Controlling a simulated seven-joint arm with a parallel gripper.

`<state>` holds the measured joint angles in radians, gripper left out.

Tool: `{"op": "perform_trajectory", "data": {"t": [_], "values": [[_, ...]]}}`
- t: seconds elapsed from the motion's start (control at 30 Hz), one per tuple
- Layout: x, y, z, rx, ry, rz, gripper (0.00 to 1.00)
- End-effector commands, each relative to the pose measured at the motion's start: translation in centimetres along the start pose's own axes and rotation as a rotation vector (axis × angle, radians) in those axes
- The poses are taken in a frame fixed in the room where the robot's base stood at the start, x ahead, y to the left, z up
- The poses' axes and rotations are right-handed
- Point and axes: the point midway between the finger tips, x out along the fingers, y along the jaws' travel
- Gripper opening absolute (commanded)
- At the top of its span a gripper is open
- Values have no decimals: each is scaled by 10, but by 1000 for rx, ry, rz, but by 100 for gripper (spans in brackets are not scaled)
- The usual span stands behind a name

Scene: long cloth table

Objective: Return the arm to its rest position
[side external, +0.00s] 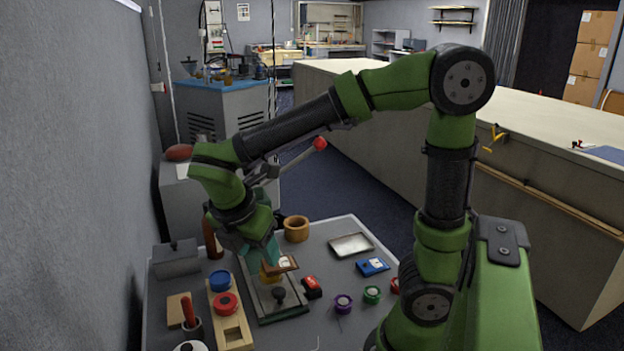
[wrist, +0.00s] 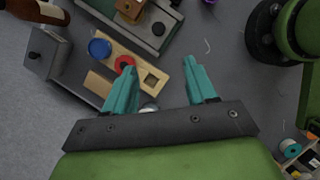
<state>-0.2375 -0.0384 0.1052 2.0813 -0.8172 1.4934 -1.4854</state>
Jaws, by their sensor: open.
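My gripper (side external: 266,252) has teal fingers and hangs low over the grey table (side external: 330,318), in the side external view near a small wooden block and a dark tray with a green edge (side external: 280,318). In the wrist view my gripper (wrist: 158,66) is open, its two fingers spread wide, with nothing between them. The left finger reaches close to a red disc (wrist: 124,63) on a wooden board (wrist: 164,68) in that view. My arm is bent over the table, its elbow high. How far the fingertips are above the table I cannot tell.
A blue disc (side external: 220,280) sits near the red one. A brown bottle (side external: 212,240), a grey box (side external: 176,260) and a wooden ring (side external: 297,228) stand farther back. A metal tray (side external: 351,245), a blue box (side external: 373,267) and small spools (side external: 343,303) lie to the right.

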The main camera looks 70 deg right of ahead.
Motion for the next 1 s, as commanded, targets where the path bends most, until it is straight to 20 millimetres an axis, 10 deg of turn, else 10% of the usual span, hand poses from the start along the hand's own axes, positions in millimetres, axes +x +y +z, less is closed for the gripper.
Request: {"op": "perform_trajectory", "data": {"t": [0.17, 0.6, 1.0], "values": [[6, -2, -13, 267, 77, 8, 56], [-32, -40, -5, 1736, 801, -142, 56], [-48, -51, 15, 1897, 979, -132, 56]]}}
